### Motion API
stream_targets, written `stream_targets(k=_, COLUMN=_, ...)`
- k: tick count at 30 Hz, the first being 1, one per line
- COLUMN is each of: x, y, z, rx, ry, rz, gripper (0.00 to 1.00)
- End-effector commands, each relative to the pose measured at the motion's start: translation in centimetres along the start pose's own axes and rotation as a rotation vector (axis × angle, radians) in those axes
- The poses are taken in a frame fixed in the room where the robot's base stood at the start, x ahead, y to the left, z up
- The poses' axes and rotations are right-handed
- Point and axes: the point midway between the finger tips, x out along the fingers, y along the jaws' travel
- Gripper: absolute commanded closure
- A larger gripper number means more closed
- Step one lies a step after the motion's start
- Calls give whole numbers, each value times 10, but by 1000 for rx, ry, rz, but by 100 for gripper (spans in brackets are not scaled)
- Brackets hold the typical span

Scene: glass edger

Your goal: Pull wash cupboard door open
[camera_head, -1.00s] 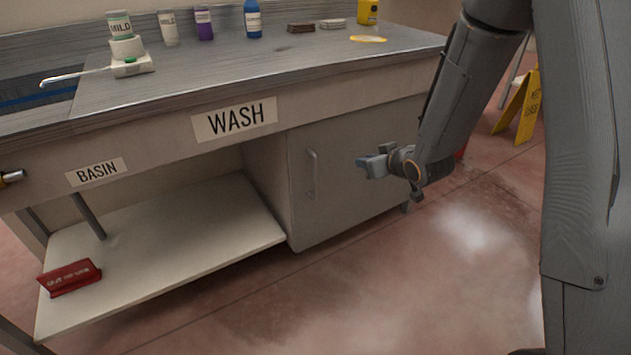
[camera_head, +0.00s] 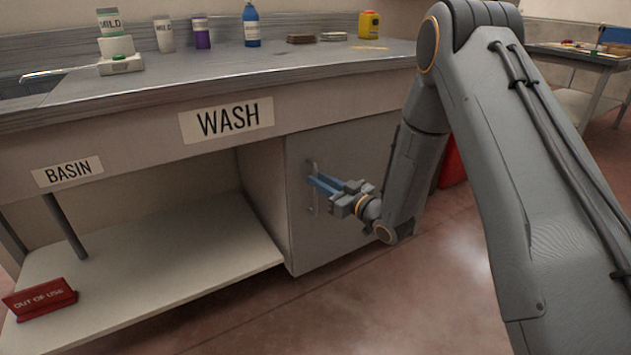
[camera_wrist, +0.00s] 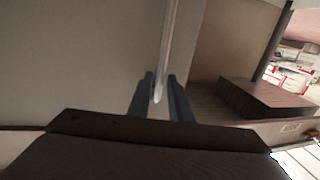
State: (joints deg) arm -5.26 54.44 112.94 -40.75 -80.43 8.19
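The wash cupboard door (camera_head: 345,150) is a grey panel under the counter, right of the open shelf, and looks closed. Its vertical bar handle (camera_head: 311,204) is near the door's left edge. My gripper (camera_head: 318,184) is at the handle, its blue fingers pointing at the door. In the wrist view, the handle (camera_wrist: 168,50) runs down between the two dark fingers (camera_wrist: 161,95). The fingers are apart, one on each side of the bar, and I see no firm grip. The handle's middle is partly hidden by the fingers in the head view.
The counter with the WASH label (camera_head: 226,120) overhangs the door. An open shelf (camera_head: 150,275) on the left holds a red OUT OF USE sign (camera_head: 40,299). Bottles stand on the counter. The floor (camera_head: 370,300) before the door is clear.

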Motion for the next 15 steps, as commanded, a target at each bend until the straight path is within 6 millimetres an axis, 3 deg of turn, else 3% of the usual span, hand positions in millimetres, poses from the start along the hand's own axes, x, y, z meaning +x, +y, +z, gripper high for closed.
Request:
stream_targets(k=6, x=20, y=0, z=1, rx=0, ry=-1, rz=0, gripper=82)
stream_targets(k=15, x=22, y=0, z=0, rx=1, ry=-1, rz=1, gripper=82)
